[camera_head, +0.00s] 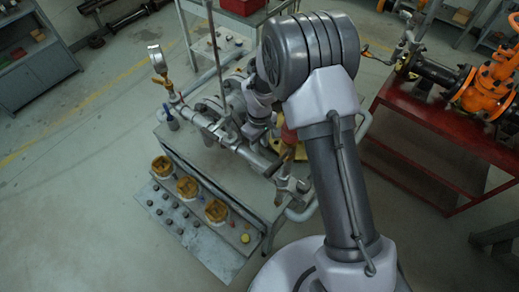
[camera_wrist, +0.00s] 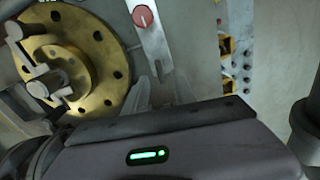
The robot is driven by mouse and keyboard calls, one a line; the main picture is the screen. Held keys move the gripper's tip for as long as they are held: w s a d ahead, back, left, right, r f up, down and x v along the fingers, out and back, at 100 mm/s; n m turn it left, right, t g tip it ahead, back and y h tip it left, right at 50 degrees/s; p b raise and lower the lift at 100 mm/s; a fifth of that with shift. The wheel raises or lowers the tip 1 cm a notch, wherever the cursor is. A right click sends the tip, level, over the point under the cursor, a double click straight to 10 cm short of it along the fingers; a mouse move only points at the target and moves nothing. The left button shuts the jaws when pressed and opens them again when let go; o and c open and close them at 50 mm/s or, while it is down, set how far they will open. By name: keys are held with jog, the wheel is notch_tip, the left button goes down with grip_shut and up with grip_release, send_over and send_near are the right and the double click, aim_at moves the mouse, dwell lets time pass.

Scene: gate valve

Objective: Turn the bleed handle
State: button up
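In the wrist view, a flat grey bar (camera_wrist: 152,45) with a round red knob (camera_wrist: 143,17) runs down towards my gripper (camera_wrist: 162,90). I cannot tell for sure that this bar is the bleed handle. Two pale grey fingers stand apart on either side of the bar's lower end, and nothing is clearly gripped. Whether they touch the bar is unclear. A gold flange (camera_wrist: 98,50) with bolt holes lies to the left. In the head view, my arm hides the gripper and part of the grey pipework (camera_head: 245,152) on the bench; a reddish part (camera_head: 289,133) shows beside the arm.
The grey bench (camera_head: 255,205) carries a pressure gauge (camera_head: 156,55) on its pipe. Several yellow-rimmed cups (camera_head: 187,187) and small dark parts sit on the lower shelf. A red table (camera_head: 440,145) with an orange valve (camera_head: 490,92) stands right.

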aim_at(260, 152)
notch_tip(260, 152, up, 12)
jog(key=p, duration=0.2)
jog(key=shift+r, duration=0.25)
